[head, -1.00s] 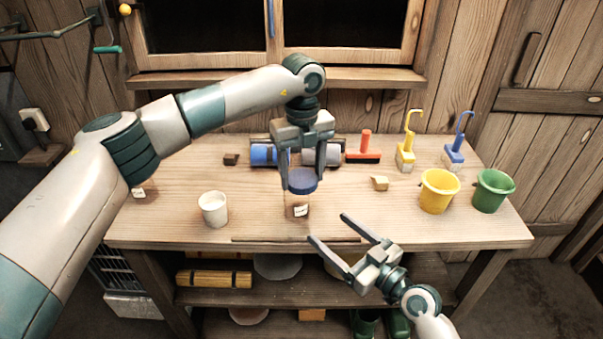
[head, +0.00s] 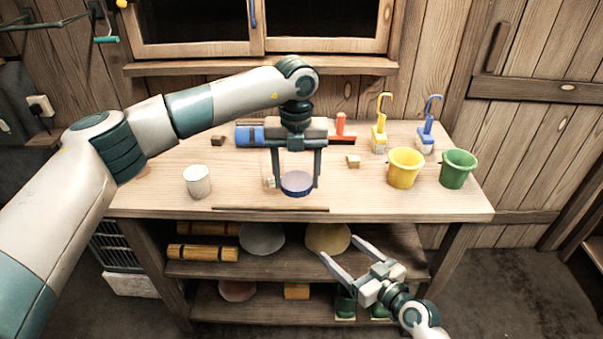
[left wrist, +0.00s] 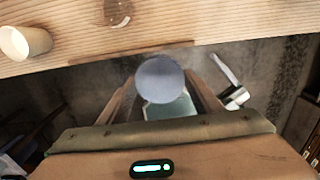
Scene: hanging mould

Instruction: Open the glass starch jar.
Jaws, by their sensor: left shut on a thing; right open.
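My left gripper (head: 297,184) is shut on a round blue lid (head: 297,189), holding it near the table's front side. The lid also shows as a grey-blue disc in the left wrist view (left wrist: 160,79). The clear glass starch jar (head: 268,181), with a small pale label, stands on the table just left of the lid, partly behind my left finger. The left wrist view shows a brownish round shape, likely the jar (left wrist: 118,12), apart from the lid. My right gripper (head: 342,246) is open and empty, in front of the table and lower than its top.
A white cup (head: 197,182) stands left of the jar. A yellow bucket (head: 405,168) and a green bucket (head: 458,169) stand at the right. A thin strip (head: 270,209) lies along the front edge.

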